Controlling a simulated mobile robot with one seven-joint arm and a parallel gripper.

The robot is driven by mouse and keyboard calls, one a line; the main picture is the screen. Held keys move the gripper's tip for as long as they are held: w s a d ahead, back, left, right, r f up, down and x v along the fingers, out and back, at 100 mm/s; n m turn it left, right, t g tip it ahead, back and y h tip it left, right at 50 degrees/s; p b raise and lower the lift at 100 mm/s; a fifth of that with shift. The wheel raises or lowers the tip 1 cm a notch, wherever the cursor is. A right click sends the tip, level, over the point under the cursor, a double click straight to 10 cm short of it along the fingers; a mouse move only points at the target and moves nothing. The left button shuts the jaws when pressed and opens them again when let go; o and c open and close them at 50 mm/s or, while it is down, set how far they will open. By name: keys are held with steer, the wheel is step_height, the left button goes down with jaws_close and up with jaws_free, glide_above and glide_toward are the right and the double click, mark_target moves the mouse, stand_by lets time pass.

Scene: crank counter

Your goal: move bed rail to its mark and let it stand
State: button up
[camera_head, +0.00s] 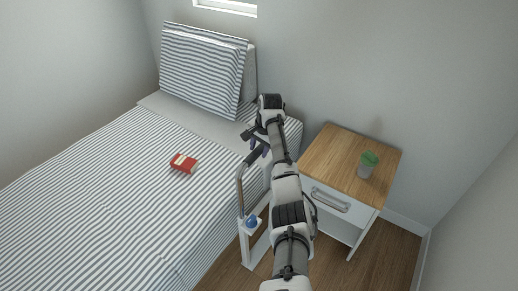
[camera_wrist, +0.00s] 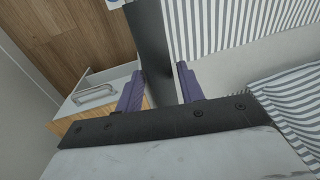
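The bed rail (camera_head: 239,192) stands upright at the bed's right side, a bent grey tube on a white post with a blue knob (camera_head: 251,222). Its dark upper bar slopes up to my gripper (camera_head: 259,147). In the wrist view, the dark bar (camera_wrist: 152,45) runs between the two purple fingers of my gripper (camera_wrist: 160,68). The fingers are apart, with a visible gap between the bar and the right finger. The bar's lower end in that view is hidden behind my gripper's body. I cannot make out a mark on the floor; my arm covers part of that area.
The striped bed (camera_head: 90,205) fills the left, with a red book (camera_head: 184,163) and striped pillows (camera_head: 200,70). A nightstand (camera_head: 335,150) with a green-topped cup (camera_head: 367,164) stands close to the right of my arm. Wooden floor (camera_head: 385,255) is clear at lower right.

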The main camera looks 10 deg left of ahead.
step_height(320, 180, up, 14)
steer(key=s+d+b, duration=0.1)
steer(key=d, duration=0.1)
steer(key=shift+d+f, duration=0.2)
steer(key=shift+d, duration=0.1)
steer(key=shift+a, duration=0.15)
